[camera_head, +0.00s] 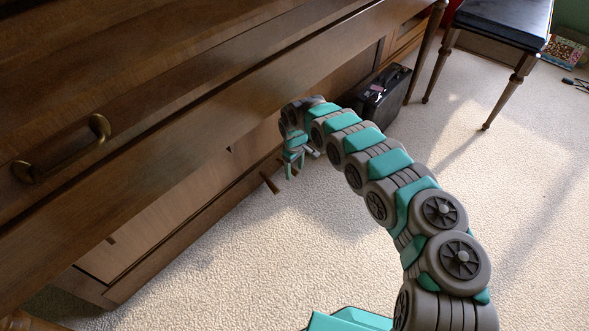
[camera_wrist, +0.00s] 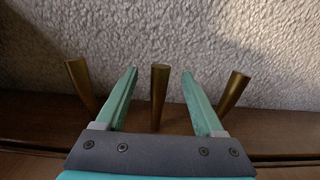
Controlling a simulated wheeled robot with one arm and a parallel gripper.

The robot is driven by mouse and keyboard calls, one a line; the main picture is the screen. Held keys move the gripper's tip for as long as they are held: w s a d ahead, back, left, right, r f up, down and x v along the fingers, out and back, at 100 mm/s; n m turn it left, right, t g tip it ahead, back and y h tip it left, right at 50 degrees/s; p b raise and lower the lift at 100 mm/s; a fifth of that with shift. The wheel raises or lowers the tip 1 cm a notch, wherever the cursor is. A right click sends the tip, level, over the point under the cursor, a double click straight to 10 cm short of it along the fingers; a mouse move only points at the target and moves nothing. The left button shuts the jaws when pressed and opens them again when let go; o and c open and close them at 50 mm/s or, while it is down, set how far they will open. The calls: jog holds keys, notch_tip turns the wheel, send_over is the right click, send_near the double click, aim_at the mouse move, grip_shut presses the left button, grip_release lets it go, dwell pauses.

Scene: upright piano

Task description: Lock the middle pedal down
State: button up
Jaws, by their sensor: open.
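Three brass pedals stick out from the piano's wooden base. The wrist view shows the middle pedal (camera_wrist: 159,88) between my gripper's two teal fingers, with a gap on each side. My gripper (camera_wrist: 159,74) is open and holds nothing. One outer pedal (camera_wrist: 78,80) is beyond the finger on the left, and the other outer pedal (camera_wrist: 236,90) is beyond the finger on the right. In the head view my gripper (camera_head: 297,163) is low in front of the piano base, and one pedal (camera_head: 271,183) shows beside it. How far down the middle pedal sits cannot be told.
The piano body (camera_head: 150,130) overhangs the pedals, with a brass handle (camera_head: 62,155) at the left. A black case (camera_head: 382,95) stands by the piano behind my arm. A bench (camera_head: 495,25) is at the upper right. Pale carpet (camera_head: 260,270) is open in front.

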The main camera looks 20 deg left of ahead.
jog(key=shift+c, duration=0.2)
grip_shut()
dwell(1.1)
